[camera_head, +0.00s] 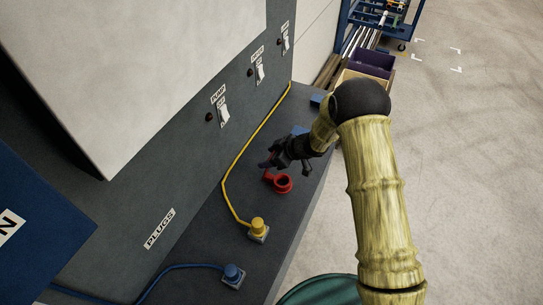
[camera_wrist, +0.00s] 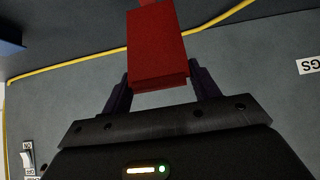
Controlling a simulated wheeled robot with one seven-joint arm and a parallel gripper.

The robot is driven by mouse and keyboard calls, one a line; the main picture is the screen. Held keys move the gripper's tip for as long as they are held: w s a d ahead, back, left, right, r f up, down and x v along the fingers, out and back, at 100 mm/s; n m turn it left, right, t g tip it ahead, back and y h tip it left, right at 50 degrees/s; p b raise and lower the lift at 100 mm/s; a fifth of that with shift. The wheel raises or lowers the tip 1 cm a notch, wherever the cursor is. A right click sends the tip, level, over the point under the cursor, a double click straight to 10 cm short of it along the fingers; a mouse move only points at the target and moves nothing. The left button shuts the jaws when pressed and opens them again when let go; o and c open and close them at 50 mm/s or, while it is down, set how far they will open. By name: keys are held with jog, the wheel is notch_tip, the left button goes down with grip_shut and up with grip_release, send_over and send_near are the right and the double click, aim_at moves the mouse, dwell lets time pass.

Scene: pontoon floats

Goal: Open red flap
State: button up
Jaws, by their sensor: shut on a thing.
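A red ring-shaped fitting with a short red tab (camera_head: 282,183) sits on the dark ledge in the head view, just below my gripper (camera_head: 286,160). In the wrist view, a red block-like piece (camera_wrist: 157,50) lies between the two dark fingers of my gripper (camera_wrist: 161,88). The gripper is shut on it. The piece extends away from the fingers toward the top edge of the wrist view, where it is cut off. I cannot tell how this piece joins the ring, or its exact tilt.
A yellow plug (camera_head: 258,228) and a blue plug (camera_head: 233,274) stand on the ledge with their cables. A yellow cable (camera_head: 226,190) runs along the panel foot. The grey panel (camera_head: 190,140) with several switches rises at left. Open floor (camera_head: 470,170) lies at right.

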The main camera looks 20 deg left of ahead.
jog(key=shift+a, duration=0.15)
jog(key=o, duration=1.2)
jog(key=shift+o, duration=0.8)
jog(key=shift+f, duration=0.1)
jog(key=b+v, duration=0.3)
jog(key=v, duration=1.4)
jog(key=shift+w, duration=0.1)
